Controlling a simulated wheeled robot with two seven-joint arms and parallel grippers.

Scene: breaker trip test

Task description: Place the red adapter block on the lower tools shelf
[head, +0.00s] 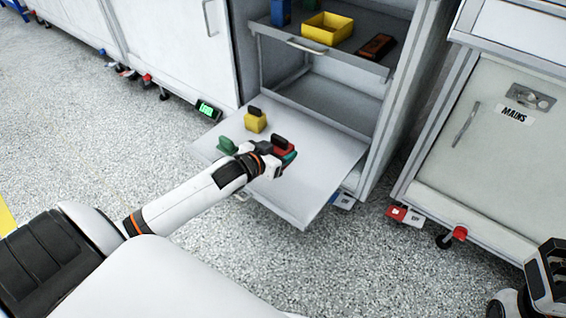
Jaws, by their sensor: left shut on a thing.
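The red adapter block (288,149) has a dark top and shows at the tip of my left gripper (276,156). The gripper is shut on it, and the fingers and wrist hide part of it. A teal patch shows just beside it. Both are over the pulled-out lower shelf (325,160) of the open cabinet; I cannot tell whether the block touches the shelf. Part of my right arm's end (547,275) shows at the lower right edge, and its jaws cannot be made out.
A yellow block (255,123) with a dark top and a green block (226,145) stand on the lower shelf's left side. The upper shelf holds a yellow bin (327,30), a blue item (281,12) and a dark orange item (376,46). A MAINS cabinet (490,150) stands right.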

